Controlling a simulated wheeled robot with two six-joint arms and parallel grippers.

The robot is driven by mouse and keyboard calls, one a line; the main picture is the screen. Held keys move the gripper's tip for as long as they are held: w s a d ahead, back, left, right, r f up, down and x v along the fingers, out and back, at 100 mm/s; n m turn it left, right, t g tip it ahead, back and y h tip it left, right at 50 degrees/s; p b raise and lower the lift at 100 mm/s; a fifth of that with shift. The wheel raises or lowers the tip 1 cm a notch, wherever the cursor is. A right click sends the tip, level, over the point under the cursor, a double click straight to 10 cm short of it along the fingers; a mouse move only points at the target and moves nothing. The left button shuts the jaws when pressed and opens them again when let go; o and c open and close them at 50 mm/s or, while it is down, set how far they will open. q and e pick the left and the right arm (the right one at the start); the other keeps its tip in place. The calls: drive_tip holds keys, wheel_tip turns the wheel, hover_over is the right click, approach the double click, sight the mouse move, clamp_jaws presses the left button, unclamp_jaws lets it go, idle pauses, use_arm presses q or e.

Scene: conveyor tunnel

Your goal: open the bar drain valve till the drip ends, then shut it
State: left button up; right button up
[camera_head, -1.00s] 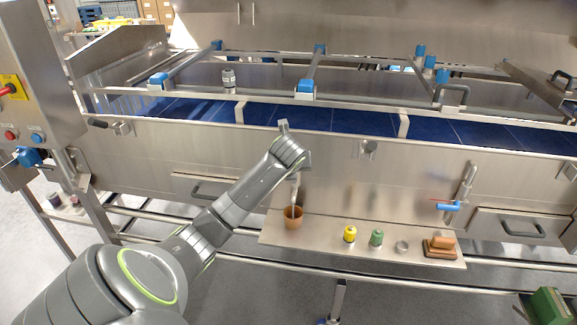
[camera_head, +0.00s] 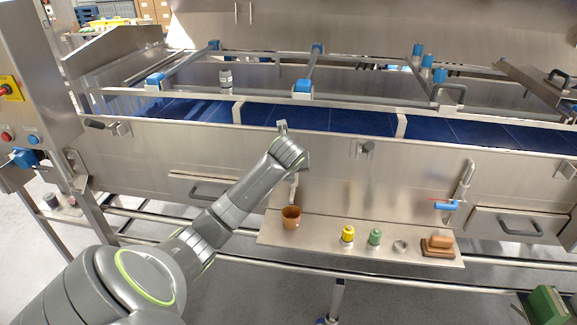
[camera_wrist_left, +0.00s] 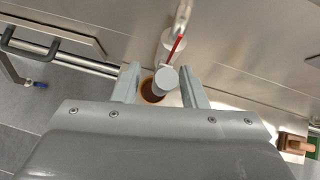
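My left arm reaches to the steel front panel, and its gripper (camera_wrist_left: 160,86) is open in the left wrist view, its fingers standing apart. A round grey end piece (camera_wrist_left: 165,80) shows between the fingers, nearer the right one; I cannot tell if they touch. Behind it, a thin red lever (camera_wrist_left: 176,48) sits by a steel pipe (camera_wrist_left: 182,22). A brown cup (camera_head: 291,217) stands on the shelf below; it shows partly hidden in the wrist view (camera_wrist_left: 150,95). In the head view my arm hides the valve and fingertips. My right gripper is out of view.
The steel shelf (camera_head: 330,240) also holds a yellow-topped jar (camera_head: 347,234), a green jar (camera_head: 375,237), a small ring (camera_head: 400,246) and a brown brush-like block (camera_head: 438,246). A blue-handled tap (camera_head: 447,205) is at the right. Drawer handles (camera_head: 519,226) jut from the panel.

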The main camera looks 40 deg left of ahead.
use_arm(q)
drive_tip(key=p+v, duration=0.3)
drive_tip(key=v, duration=1.4)
drive_tip(key=shift+s, duration=0.15)
